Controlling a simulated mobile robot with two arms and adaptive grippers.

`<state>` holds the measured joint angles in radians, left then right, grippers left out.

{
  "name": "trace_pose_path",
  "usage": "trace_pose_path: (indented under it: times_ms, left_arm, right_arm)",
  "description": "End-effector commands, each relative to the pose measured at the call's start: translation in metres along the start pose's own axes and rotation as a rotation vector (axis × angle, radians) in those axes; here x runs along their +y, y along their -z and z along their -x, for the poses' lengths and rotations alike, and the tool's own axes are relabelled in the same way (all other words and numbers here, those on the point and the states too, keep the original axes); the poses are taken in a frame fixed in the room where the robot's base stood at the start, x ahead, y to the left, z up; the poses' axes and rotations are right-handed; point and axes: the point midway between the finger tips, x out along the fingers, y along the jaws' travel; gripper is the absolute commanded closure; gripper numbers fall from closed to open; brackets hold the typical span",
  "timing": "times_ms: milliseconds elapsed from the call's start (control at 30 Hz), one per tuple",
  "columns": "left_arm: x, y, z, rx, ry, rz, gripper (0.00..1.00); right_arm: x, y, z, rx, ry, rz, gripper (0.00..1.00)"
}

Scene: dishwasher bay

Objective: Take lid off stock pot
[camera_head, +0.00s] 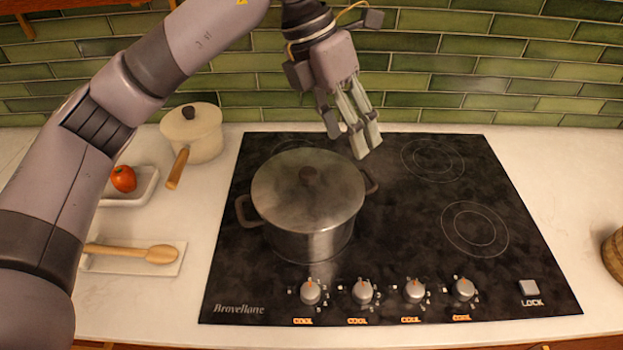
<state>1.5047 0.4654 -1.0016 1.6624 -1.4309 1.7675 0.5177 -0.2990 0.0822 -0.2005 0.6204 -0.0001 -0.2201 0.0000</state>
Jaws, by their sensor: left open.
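A steel stock pot (312,245) stands upright on the left part of the black cooktop. My left gripper (366,150) hangs above the back of the cooktop, behind and to the right of the lid knob. It is open, its fingers point down, and it is apart from the pot and lid. My right gripper is not in view.
The cooktop (400,240) has several knobs along its front and bare burners at right. A small cream saucepan (205,145) with a wooden handle, a tomato (123,179) on a dish, and a wooden spoon (160,254) lie at left. A green tiled wall (480,60) closes the back.

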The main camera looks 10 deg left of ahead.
Motion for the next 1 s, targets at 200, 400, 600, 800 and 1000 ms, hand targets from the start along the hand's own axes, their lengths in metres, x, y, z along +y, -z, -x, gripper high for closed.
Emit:
trace_pose_path:
  times_ms: [200,400,600,800,1000]
  left_arm:
    - [0.054,0.022,0.044,0.088,-0.288,0.1,0.47]
    - [0.067,0.029,0.024,0.105,-0.313,0.112,0.47]
    - [0.079,0.034,-0.018,0.105,-0.31,0.112,0.47]
    - [0.091,0.037,-0.051,0.102,-0.311,0.111,0.47]
    - [0.095,0.039,-0.066,0.099,-0.311,0.11,0.47]
  right_arm:
    - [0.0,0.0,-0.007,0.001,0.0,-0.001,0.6]
    - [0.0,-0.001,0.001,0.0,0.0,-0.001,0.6]
    - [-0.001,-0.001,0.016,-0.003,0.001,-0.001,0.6]
    - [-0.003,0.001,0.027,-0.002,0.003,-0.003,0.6]
    - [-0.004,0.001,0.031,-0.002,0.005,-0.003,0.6]
